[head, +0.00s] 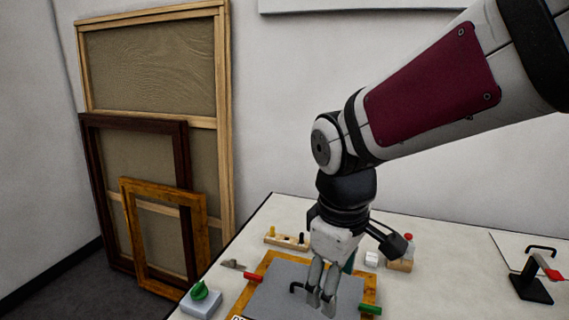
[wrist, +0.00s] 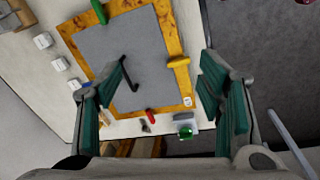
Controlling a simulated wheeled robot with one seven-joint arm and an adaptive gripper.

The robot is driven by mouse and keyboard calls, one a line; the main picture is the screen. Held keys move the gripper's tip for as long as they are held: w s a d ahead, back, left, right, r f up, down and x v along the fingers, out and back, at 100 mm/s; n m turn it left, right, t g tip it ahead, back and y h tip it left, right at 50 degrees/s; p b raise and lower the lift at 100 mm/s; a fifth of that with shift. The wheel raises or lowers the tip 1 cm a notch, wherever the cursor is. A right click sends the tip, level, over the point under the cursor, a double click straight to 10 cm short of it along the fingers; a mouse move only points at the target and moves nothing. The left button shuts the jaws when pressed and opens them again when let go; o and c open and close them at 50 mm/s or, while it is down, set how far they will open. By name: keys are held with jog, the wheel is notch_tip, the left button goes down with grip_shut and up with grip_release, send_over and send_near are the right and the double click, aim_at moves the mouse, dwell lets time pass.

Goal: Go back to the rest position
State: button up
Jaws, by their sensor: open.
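My gripper (head: 321,295) is open and empty, pointing down over the worktable. In the wrist view its two green-padded fingers (wrist: 155,85) stand wide apart with nothing between the pads. Below it lies a gilt frame (head: 251,290) around a grey panel (head: 275,295); the frame (wrist: 172,43) and the panel (wrist: 110,45) also show in the wrist view. A black bent bar (wrist: 128,75) lies over the panel. The arm covers part of the frame in the head view, and the gap between gripper and panel is hard to judge.
Red (head: 254,277) and green (head: 370,309) clamp handles sit on the frame's edges. A green knob on a grey block (head: 201,302) stands left. A peg rack (head: 287,241), a white cube (head: 371,258) and a black stand (head: 530,287) share the table. Frames (head: 155,150) lean against the wall.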

jog(key=s+d+r+m+t, duration=0.1)
jog(key=s+d+r+m, duration=0.1)
jog(key=s+d+m, duration=0.3)
jog(key=s+d+r+m+t, duration=0.2)
jog(key=s+d+m, duration=0.3)
jog(key=s+d, duration=0.1)
jog(key=shift+s+r, duration=0.3)
jog(key=shift+s, duration=0.55)
jog(key=shift+d, duration=0.1)
